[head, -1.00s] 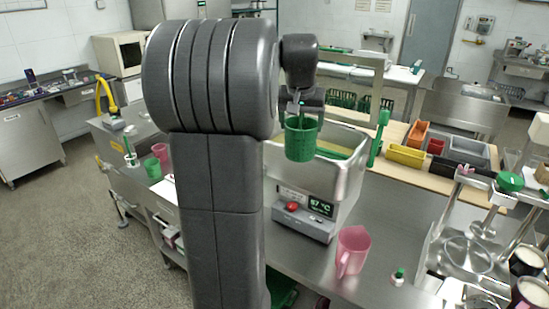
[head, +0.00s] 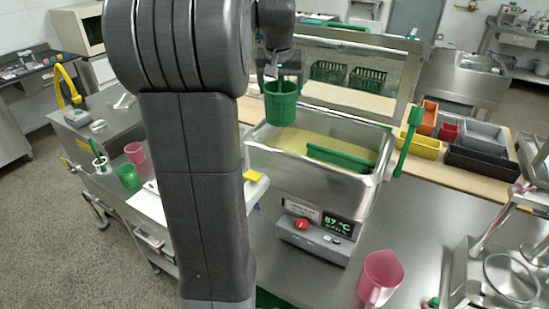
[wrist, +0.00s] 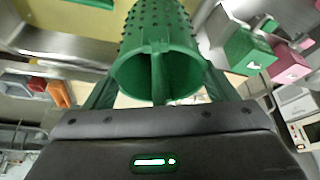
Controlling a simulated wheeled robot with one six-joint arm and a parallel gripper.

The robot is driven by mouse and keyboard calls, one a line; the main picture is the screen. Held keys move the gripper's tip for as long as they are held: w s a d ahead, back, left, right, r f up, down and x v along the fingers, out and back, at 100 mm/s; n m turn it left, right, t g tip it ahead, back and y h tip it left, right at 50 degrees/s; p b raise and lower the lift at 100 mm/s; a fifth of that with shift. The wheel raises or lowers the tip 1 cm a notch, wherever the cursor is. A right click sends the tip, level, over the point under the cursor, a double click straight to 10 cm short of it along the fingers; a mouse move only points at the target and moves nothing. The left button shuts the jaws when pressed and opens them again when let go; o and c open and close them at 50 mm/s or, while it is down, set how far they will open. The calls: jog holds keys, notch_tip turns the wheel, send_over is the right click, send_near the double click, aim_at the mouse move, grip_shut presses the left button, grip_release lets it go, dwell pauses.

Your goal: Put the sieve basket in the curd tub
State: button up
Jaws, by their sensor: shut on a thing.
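The green sieve basket (head: 281,103) hangs upright from my gripper (head: 277,75), above the left rear part of the curd tub. In the wrist view the basket (wrist: 158,50) fills the middle, with its studded wall and an inner divider or handle, and my gripper's fingers (wrist: 160,88) are at its sides. The curd tub (head: 365,188) is a steel vat with pale yellow content and a temperature display on its front. A green bar or paddle (head: 340,158) lies in it. The basket appears apart from the tub's content.
A pink jug (head: 380,277) stands at the tub's front right. A green-handled tool (head: 408,142) stands at its right edge. Yellow (head: 420,146), orange and grey bins sit on the wooden board at right.

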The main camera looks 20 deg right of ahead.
aim_at(279, 121)
jog(key=shift+b+x, duration=0.5)
jog(key=shift+x, duration=0.55)
jog(key=f+b, duration=0.2)
jog(key=f, duration=0.1)
jog(key=s+f+b, duration=0.1)
jog(key=f, duration=0.1)
jog(key=shift+a+f, duration=0.1)
jog(key=shift+a, duration=0.1)
notch_tip(279, 121, down, 10)
jog(key=shift+w, duration=0.1)
jog(key=shift+f, duration=0.1)
jog(key=o, duration=1)
jog(key=v, duration=1.2)
jog(key=shift+r, duration=0.2)
